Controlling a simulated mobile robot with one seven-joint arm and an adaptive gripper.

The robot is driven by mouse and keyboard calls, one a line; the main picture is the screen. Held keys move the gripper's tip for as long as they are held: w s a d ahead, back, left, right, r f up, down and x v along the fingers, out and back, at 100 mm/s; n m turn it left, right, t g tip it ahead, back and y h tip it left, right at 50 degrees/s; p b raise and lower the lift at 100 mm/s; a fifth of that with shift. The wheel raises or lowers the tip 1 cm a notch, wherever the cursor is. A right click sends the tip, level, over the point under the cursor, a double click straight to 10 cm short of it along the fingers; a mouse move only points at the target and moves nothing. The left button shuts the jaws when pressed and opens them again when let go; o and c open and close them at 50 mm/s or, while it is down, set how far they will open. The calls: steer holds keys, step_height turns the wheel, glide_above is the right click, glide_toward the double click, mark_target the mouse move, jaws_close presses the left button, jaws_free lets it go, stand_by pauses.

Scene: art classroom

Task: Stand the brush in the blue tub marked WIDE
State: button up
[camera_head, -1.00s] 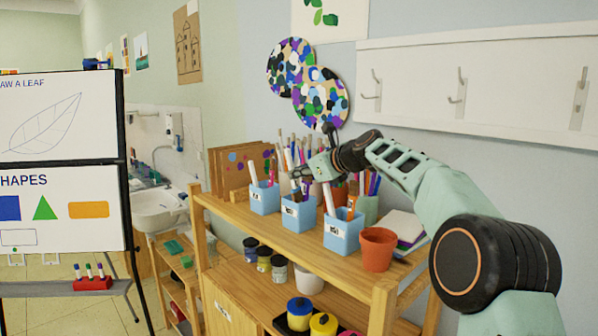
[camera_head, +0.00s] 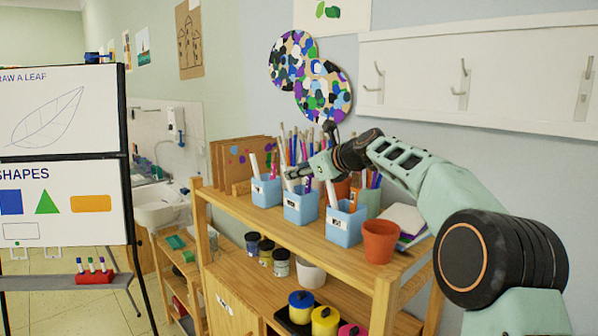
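Three blue tubs stand in a row on the wooden shelf's top: a left tub (camera_head: 266,193), a middle tub (camera_head: 300,210) and a right tub (camera_head: 346,232). Each has a small white label; the lettering is too small to read surely, so I cannot tell which says WIDE. Each tub has brushes or pale sticks in it. My gripper (camera_head: 297,173) is above the middle tub, pointing left. A pale handle (camera_head: 288,181) shows below its fingertips at that tub; whether the gripper holds it is unclear. I cannot single out the task's brush.
An orange pot (camera_head: 379,243) stands right of the tubs. Behind are a green cup (camera_head: 366,203) and many upright brushes, close to my gripper. Papers (camera_head: 404,222) lie at the right end. Paint jars and a white bowl (camera_head: 311,273) are on the lower shelf.

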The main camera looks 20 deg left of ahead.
steer(key=v, duration=1.2)
stand_by(0.6)
